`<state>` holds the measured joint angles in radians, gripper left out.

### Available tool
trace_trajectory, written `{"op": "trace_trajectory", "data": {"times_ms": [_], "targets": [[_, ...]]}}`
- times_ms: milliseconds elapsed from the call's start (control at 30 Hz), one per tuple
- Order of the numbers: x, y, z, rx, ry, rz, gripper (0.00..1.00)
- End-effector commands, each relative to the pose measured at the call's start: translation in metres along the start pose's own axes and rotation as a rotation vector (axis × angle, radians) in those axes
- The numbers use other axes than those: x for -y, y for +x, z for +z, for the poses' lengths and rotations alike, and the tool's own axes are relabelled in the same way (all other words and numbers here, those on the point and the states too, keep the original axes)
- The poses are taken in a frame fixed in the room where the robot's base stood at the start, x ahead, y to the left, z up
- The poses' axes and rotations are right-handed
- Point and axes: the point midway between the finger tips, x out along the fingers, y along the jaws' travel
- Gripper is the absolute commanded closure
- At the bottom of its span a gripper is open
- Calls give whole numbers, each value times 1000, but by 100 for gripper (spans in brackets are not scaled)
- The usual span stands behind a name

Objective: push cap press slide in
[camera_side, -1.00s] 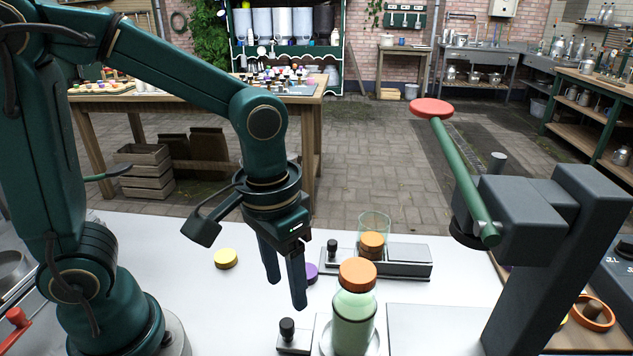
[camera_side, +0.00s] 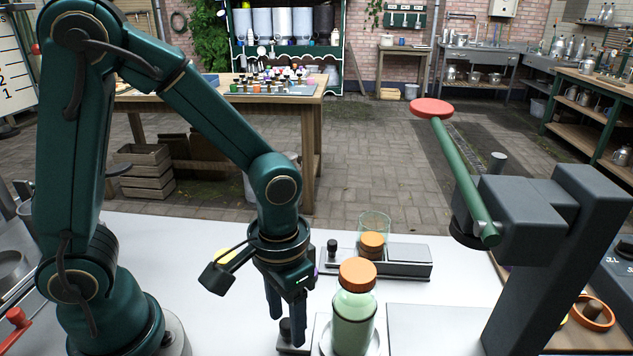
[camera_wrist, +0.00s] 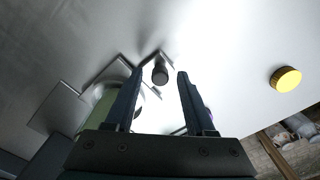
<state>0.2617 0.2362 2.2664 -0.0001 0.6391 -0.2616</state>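My gripper (camera_side: 286,325) is open and low over the white table, left of the bottle. Its fingers stand on either side of a black knob (camera_wrist: 160,74) on a small metal slide; a gap shows beside the knob in the wrist view. A pale green bottle (camera_side: 352,325) with an orange cap (camera_side: 357,274) on top stands upright on a round light holder. In the wrist view the bottle (camera_wrist: 97,112) is partly hidden by a finger. The press is a dark grey column (camera_side: 535,270) with a green lever (camera_side: 460,175) raised to a red knob (camera_side: 431,109).
Behind the bottle, a second slide (camera_side: 408,262) has a black knob (camera_side: 332,246) and a glass tube (camera_side: 374,222) with orange caps (camera_side: 371,241). A yellow cap (camera_wrist: 286,79) lies on the table. A flat plate (camera_side: 430,325) lies between bottle and press.

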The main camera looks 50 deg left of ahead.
Motion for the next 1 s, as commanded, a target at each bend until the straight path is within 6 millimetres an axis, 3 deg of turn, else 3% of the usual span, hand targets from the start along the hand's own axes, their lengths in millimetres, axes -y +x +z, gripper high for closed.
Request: {"op": "trace_trajectory", "data": {"times_ms": [33,100,133,1000], "targets": [[0,0,0,0,0,0,66],[0,0,0,0,0,0,93],[0,0,0,0,0,0,100],[0,-1,0,-1,0,1,100]]}}
